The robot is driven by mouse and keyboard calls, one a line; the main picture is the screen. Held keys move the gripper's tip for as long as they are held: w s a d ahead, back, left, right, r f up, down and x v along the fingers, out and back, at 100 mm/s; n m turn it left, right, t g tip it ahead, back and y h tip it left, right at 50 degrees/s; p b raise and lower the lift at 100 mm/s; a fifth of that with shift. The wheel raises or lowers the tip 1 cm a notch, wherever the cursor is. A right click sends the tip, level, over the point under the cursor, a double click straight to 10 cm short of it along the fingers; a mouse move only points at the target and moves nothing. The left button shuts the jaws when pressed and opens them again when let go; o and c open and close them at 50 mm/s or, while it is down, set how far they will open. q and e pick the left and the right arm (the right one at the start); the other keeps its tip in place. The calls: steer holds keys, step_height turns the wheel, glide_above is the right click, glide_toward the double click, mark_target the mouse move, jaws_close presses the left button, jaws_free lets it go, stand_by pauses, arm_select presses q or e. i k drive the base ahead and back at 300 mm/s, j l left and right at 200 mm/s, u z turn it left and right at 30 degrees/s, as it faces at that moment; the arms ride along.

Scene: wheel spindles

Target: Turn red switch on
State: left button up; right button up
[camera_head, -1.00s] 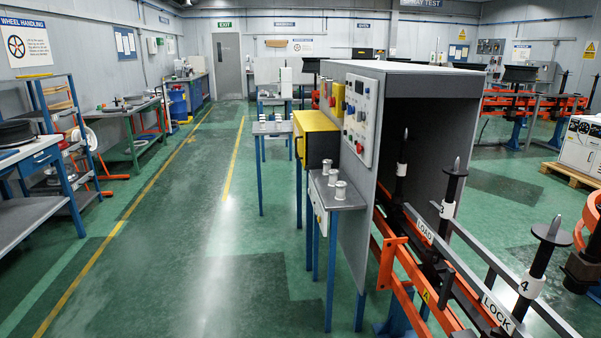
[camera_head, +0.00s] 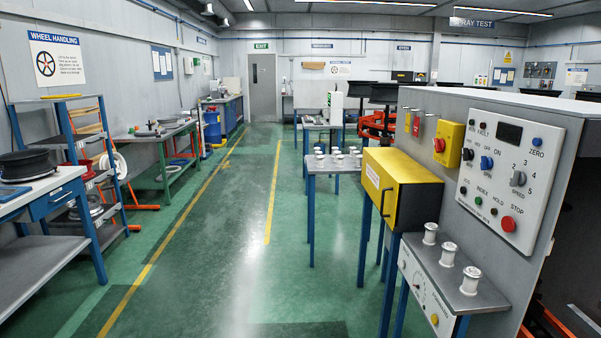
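A white control panel (camera_head: 505,175) is on the side of a grey cabinet (camera_head: 448,103) at the right. A small red unit (camera_head: 416,127) is further left. I cannot tell which of these is the red switch, nor its on or off state. Neither of my grippers is in view.
A yellow cabinet (camera_head: 401,182) on blue legs and a grey stand (camera_head: 452,277) with white spools are in front of the panel. A workbench (camera_head: 45,188) and blue shelf (camera_head: 84,150) line the left. The green floor (camera_head: 232,245) between is clear.

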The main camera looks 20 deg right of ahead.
mark_target(439, 145)
steer(key=i+z, duration=0.1)
steer(key=i, duration=0.4)
steer(key=i+j+z, duration=0.15)
steer(key=i, duration=0.3)
steer(key=i+j+z, duration=0.1)
steer(key=i, duration=0.4)
steer(key=i+j+z, duration=0.1)
steer(key=i, duration=0.35)
